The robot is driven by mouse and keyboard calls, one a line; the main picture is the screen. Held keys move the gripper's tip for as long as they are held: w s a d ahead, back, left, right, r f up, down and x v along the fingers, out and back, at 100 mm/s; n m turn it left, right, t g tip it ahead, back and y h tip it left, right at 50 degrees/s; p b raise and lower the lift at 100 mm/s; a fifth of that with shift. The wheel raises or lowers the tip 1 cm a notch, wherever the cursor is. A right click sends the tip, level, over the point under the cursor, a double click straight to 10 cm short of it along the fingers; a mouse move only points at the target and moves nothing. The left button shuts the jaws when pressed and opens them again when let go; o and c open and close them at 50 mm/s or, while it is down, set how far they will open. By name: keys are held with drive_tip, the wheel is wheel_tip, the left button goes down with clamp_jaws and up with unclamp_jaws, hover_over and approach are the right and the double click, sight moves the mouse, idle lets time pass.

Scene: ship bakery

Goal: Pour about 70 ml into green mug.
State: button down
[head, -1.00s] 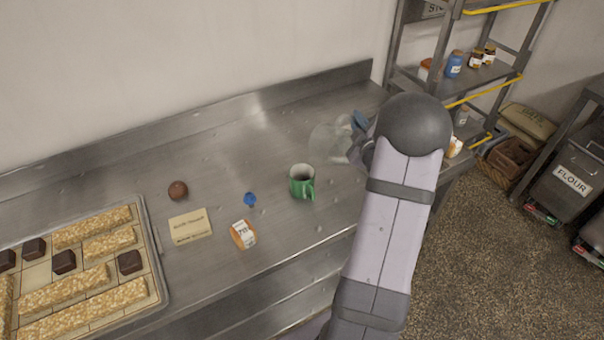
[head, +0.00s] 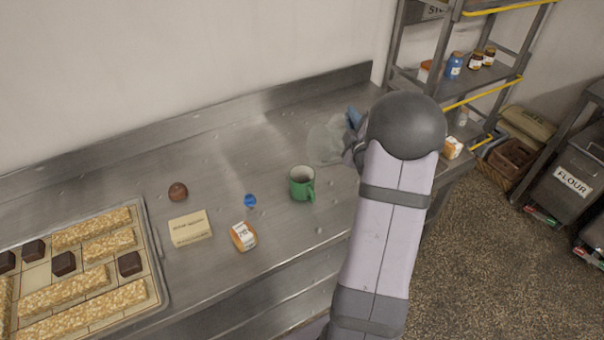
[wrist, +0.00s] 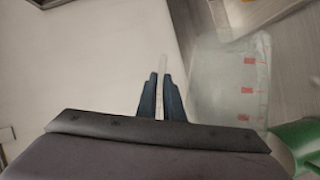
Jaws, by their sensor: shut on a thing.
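The green mug (head: 302,184) stands upright on the steel counter, its handle to the right. Its green side also shows at the lower right of the wrist view (wrist: 296,142). A clear jug (head: 326,143) is right of and behind the mug. In the wrist view the jug (wrist: 228,85) has red marks on its wall and lies to the right of the fingers. My gripper (wrist: 160,80) has its blue fingers shut on a thin clear part, which looks like the jug's handle. In the head view my arm hides much of the gripper. I cannot tell the liquid level.
A tray (head: 160,265) of bars is at the left. A shelf rack (head: 480,75) stands right of the counter.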

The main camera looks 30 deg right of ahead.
sight(345, 115)
drive_tip(key=shift+a+r+n+b, duration=0.2)
drive_tip(key=shift+a+r+b, duration=0.1)
drive_tip(key=shift+a, duration=0.15)
drive_tip(key=shift+a+r+n+b, duration=0.2)
drive_tip(key=shift+a+r+b, duration=0.1)
drive_tip(key=shift+a, duration=0.15)
drive_tip(key=shift+a+r+n+t+h+b, duration=0.3)
drive_tip(key=shift+a+r+n+b, duration=0.1)
drive_tip(key=shift+a+b, duration=0.25)
idle(1.4)
drive_tip(key=shift+d+p, duration=0.3)
drive_tip(key=shift+p, duration=0.1)
drive_tip(key=shift+s+d+f+m+p, duration=0.15)
drive_tip(key=shift+d+m+p, duration=0.35)
drive_tip(key=shift+d+p, duration=0.35)
drive_tip(key=d+f+m, duration=0.1)
drive_tip(key=d+f, duration=0.1)
drive_tip(key=d+f+m+g+y, duration=0.1)
drive_tip(key=d+f, duration=0.1)
drive_tip(key=f, duration=0.1)
drive_tip(key=shift+d+m, duration=0.2)
drive_tip(key=shift+m, duration=0.2)
drive_tip(key=shift+f, duration=0.2)
drive_tip(key=shift+s+d+f+m+g+y+p, duration=0.15)
drive_tip(key=shift+d+m+g+y+p, duration=0.1)
drive_tip(key=shift+d+m+p, duration=0.15)
drive_tip(key=shift+w+d+f+m+g+y+p, duration=0.15)
drive_tip(key=shift+d+m+y+p, duration=0.1)
drive_tip(key=shift+m+p, duration=0.2)
drive_tip(key=shift+s+f, duration=0.1)
